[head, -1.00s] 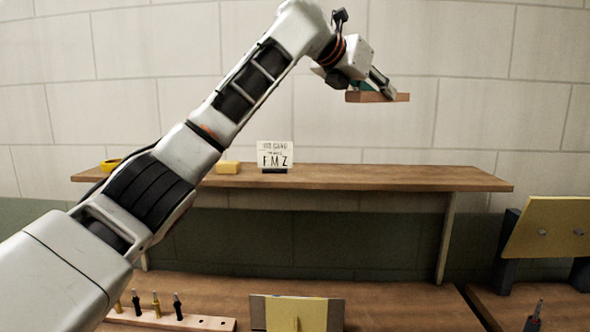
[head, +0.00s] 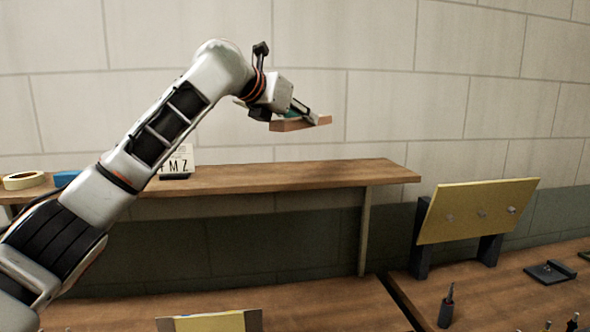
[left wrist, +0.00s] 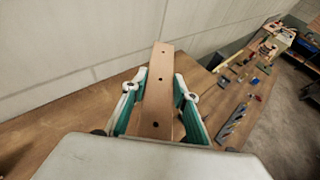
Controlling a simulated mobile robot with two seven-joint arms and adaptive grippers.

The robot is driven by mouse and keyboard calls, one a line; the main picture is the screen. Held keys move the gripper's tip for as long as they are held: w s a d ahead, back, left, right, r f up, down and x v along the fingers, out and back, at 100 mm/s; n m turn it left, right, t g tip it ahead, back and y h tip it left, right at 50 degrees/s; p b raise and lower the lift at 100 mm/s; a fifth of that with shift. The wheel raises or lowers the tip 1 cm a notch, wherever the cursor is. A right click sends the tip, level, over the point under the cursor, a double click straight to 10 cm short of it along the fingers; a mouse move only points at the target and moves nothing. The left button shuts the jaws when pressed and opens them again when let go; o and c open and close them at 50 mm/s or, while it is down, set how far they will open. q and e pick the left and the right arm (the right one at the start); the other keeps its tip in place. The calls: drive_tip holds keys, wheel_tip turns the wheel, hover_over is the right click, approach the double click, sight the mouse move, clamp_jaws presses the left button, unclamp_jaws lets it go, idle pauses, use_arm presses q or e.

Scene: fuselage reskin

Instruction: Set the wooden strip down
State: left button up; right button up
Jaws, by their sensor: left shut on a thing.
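The wooden strip (head: 290,125) is held in the air above the right part of the wooden shelf in the head view. My left gripper (head: 302,116) is shut on it. In the left wrist view the strip (left wrist: 158,85) runs lengthwise between the two green-padded fingers of my left gripper (left wrist: 157,100), and small dark holes show along its face. The wooden shelf (head: 340,172) is below and clear of the strip. My right gripper is not in view.
A lettered card (head: 180,160), a tape roll (head: 24,180) and a blue item (head: 66,178) are on the shelf's left part. Its right part is bare. A yellow panel (head: 475,212) stands on dark supports on the right bench (head: 500,285). A dark-handled tool (head: 446,308) stands there.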

sight(300, 179)
use_arm(q)
wheel_tip(300, 179, down, 12)
drive_tip(key=shift+f, duration=0.15)
idle(0.4)
drive_tip(key=o, duration=1.2)
drive_tip(key=shift+f, duration=0.15)
drive_tip(key=shift+o, duration=0.2)
drive_tip(key=shift+s+a+r, duration=0.1)
drive_tip(key=shift+s+r, duration=0.05)
drive_tip(key=shift+r, duration=0.1)
drive_tip(key=v, duration=1.1)
drive_tip(key=shift+s+a, duration=0.2)
drive_tip(key=shift+s, duration=0.1)
